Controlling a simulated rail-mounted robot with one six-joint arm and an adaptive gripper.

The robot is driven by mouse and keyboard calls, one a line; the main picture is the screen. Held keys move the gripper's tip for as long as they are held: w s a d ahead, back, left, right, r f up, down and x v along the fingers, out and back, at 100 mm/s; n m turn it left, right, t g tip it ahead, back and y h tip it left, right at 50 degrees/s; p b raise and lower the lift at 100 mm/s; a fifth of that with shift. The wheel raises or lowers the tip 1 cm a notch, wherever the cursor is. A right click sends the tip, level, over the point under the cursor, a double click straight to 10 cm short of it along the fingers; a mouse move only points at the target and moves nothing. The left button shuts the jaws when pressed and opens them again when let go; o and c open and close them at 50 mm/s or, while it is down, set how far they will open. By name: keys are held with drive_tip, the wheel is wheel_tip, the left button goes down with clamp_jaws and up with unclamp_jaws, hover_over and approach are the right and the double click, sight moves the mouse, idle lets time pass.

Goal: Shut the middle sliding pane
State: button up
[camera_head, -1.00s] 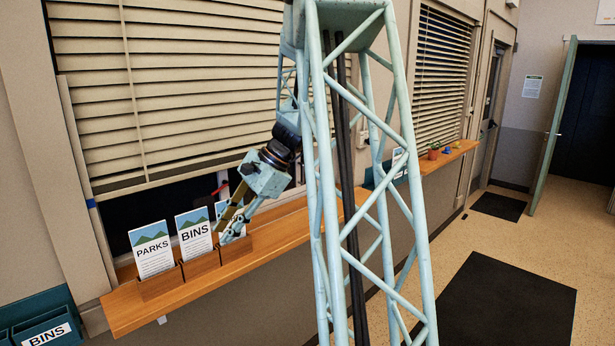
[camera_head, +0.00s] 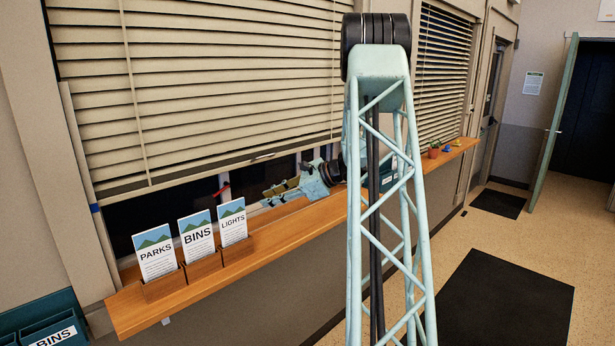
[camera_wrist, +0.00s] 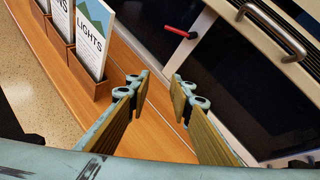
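Sliding panes show as dark glass in pale frames below the lowered blind; one dark pane (camera_head: 262,176) is right of a red handle-like piece (camera_head: 222,191). The red piece also shows in the wrist view (camera_wrist: 180,32). A curved metal handle (camera_wrist: 278,32) sits on a pale frame at the wrist view's upper right. I cannot tell for certain which pane is the middle one. My gripper (camera_head: 268,194) is just above the wooden counter, close to the panes. In the wrist view my gripper (camera_wrist: 158,84) is open and empty, its fingers apart and clear of both handles.
The wooden counter (camera_head: 290,230) runs along the window. Leaflet holders PARKS (camera_head: 157,260), BINS (camera_head: 197,240) and LIGHTS (camera_head: 233,225) stand on it, left of my gripper. The blind (camera_head: 220,80) hangs just above the panes. A small plant pot (camera_head: 434,153) stands at the far right.

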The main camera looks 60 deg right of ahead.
drive_tip(key=s+d+f+m+t+h+p, duration=0.1)
drive_tip(key=d+m+h, duration=0.4)
drive_tip(key=d, duration=1)
drive_tip(key=s+d+f+m+t+h+p, duration=0.2)
drive_tip(key=d+m, duration=0.5)
drive_tip(key=d, duration=0.8)
drive_tip(key=s+f+t+h, duration=0.1)
drive_tip(key=t+h, duration=0.1)
drive_tip(key=h, duration=0.1)
drive_tip(key=shift+d+f, duration=0.2)
drive_tip(key=shift+f, duration=0.15)
drive_tip(key=x, duration=1.3)
drive_tip(key=shift+w+d+p, duration=0.25)
drive_tip(key=shift+d+p, duration=0.05)
drive_tip(key=shift+p, duration=0.1)
drive_tip(key=shift+r, duration=0.1)
clamp_jaws()
